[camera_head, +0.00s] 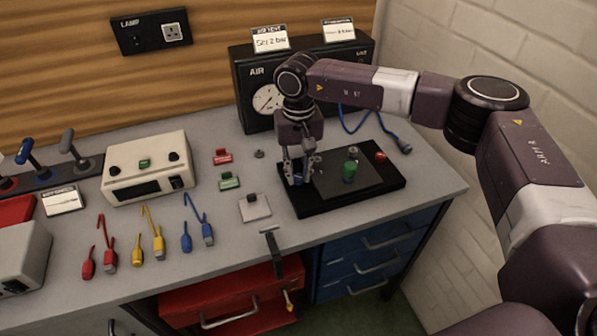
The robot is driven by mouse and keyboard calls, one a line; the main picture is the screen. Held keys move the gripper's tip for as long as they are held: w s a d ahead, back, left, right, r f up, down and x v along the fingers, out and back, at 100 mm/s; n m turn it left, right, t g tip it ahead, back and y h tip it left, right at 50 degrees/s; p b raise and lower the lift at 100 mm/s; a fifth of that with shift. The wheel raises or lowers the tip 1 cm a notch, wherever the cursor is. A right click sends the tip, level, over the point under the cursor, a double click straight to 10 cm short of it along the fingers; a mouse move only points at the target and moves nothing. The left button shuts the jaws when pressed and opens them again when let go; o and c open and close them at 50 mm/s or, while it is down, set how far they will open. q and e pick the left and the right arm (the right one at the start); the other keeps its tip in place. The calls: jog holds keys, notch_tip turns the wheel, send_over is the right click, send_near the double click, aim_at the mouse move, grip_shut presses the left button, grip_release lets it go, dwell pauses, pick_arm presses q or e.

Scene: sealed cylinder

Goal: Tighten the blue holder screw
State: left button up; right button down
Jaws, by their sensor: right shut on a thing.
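My right gripper (300,176) comes down from above at the left end of a black base plate (385,194). Its fingers are shut on the blue holder screw (298,180), of which only a small blue part shows between them. A red button (380,156) sits at the plate's back right. My left gripper is not in view.
A black air box (245,90) with a gauge stands behind my right arm. A white device (140,170), red, yellow and blue cables (198,220) and a small pale block (255,208) are left of the plate.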

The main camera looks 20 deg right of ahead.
jog(key=m+b, duration=0.2)
jog(key=m, duration=0.1)
jog(key=shift+f, duration=0.1)
jog(key=m+b, duration=0.2)
jog(key=shift+m, duration=0.4)
jog(key=m+b, duration=0.1)
jog(key=m, duration=0.2)
jog(key=shift+w+m+b, duration=0.1)
jog(key=shift+m+b, duration=0.2)
jog(key=shift+b, duration=0.05)
jog(key=m+b, duration=0.1)
jog(key=m, duration=0.2)
jog(key=shift+m, duration=0.3)
jog(key=m, duration=0.1)
jog(key=m+b, duration=0.1)
jog(key=m, duration=0.1)
jog(key=shift+w+r+m, duration=0.1)
jog(key=shift+r+m, duration=0.1)
jog(key=shift+m, duration=0.1)
jog(key=m+b, duration=0.1)
jog(key=m, duration=0.2)
jog(key=shift+m, duration=0.4)
jog(key=m, duration=0.3)
jog(key=shift+r+b, duration=0.1)
jog(key=shift+b, duration=0.3)
jog(key=shift+m, duration=2.2)
jog(key=shift+r, duration=0.1)
